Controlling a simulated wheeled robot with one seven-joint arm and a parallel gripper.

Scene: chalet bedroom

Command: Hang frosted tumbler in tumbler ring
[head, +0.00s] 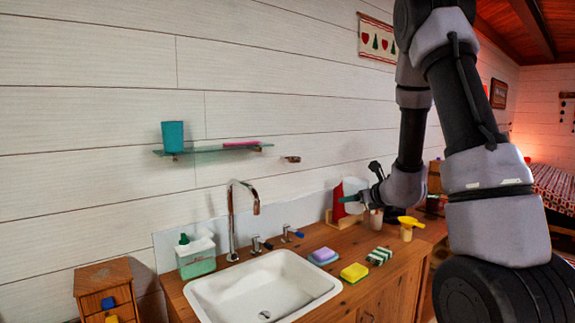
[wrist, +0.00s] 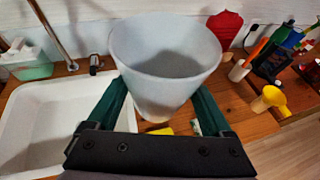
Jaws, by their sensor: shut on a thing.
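The frosted tumbler (wrist: 165,50) is a pale, translucent cup, mouth up, between the green fingers of my gripper (wrist: 155,105) in the wrist view. My gripper is shut on it. In the head view, the pale tumbler (head: 353,184) is partly hidden by my gripper (head: 352,197), above the right part of the counter. A small metal fitting (head: 291,159) on the wall, right of the glass shelf, looks like the tumbler ring. It is left of my gripper and apart from it. Its opening is too small to make out.
A glass shelf (head: 215,149) holds a teal cup (head: 173,136) and a pink item. Below are a tall faucet (head: 233,220), a white sink (head: 262,290) and a soap dispenser (head: 196,256). A red item (head: 338,205) is beside my gripper.

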